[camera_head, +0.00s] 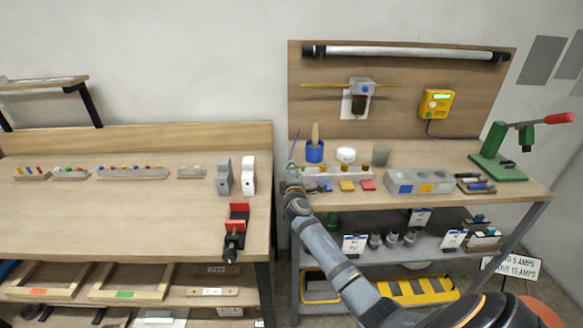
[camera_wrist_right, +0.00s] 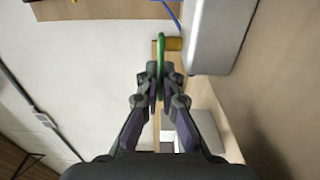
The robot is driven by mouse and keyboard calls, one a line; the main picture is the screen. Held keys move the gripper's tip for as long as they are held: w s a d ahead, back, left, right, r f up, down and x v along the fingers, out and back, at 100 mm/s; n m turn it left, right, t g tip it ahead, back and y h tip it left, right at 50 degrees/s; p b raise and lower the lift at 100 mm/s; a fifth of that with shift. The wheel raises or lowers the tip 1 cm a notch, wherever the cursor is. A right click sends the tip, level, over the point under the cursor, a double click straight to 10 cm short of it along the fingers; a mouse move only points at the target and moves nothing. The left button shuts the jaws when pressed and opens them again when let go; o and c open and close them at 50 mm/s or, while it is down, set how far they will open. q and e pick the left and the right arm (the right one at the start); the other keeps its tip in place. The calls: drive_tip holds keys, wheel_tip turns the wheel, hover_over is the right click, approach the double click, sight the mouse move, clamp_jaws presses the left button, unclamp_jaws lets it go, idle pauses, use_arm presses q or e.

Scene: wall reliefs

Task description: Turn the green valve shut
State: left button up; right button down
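The green valve (camera_wrist_right: 161,50) shows in the right wrist view as a thin green handwheel seen nearly edge-on, beside a brass fitting (camera_wrist_right: 174,44). My right gripper (camera_wrist_right: 160,72) has its fingers on either side of the wheel, close together, and looks shut on it. The lower part of the wheel is between the fingers. In the head view my right gripper (camera_head: 293,178) is at the left front end of the right-hand bench; the valve is hidden or too small to tell there. My left gripper is in neither view.
A gap separates the benches.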

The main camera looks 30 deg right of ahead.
drive_tip(key=n+y+p, duration=0.1)
drive_tip(key=n+t+y+p, duration=0.1)
drive_tip(key=y, duration=0.1)
drive_tip(key=s+n+y+p, duration=0.1)
drive_tip(key=y, duration=0.1)
drive_tip(key=shift+s+a+r+n+t, duration=0.1)
drive_tip(key=shift+a+r+n+t, duration=0.05)
drive_tip(key=shift+r+n+t, duration=0.2)
drive_tip(key=n+y+p, duration=0.1)
drive_tip(key=y, duration=0.1)
drive_tip(key=s+n+y+p, duration=0.1)
drive_tip(key=y, duration=0.1)
drive_tip(key=shift+f+t, duration=0.2)
drive_tip(key=shift+t, duration=0.05)
drive_tip(key=n+y, duration=0.2)
drive_tip(key=shift+s+f+y+p, duration=0.15)
drive_tip(key=shift+s+y+p, duration=0.05)
drive_tip(key=shift+y+p, duration=0.15)
drive_tip(key=shift+s+n+g+y+b, duration=0.25)
drive_tip(key=shift+n+y, duration=0.3)
drive_tip(key=shift+y, duration=0.3)
drive_tip(key=shift+s+n+g+y+b, duration=0.1)
drive_tip(key=shift+n+g+y+b, duration=0.2)
drive_tip(key=shift+n+y, duration=0.35)
drive_tip(key=shift+y, duration=0.45)
drive_tip(key=c, duration=1.5)
unclamp_jaws()
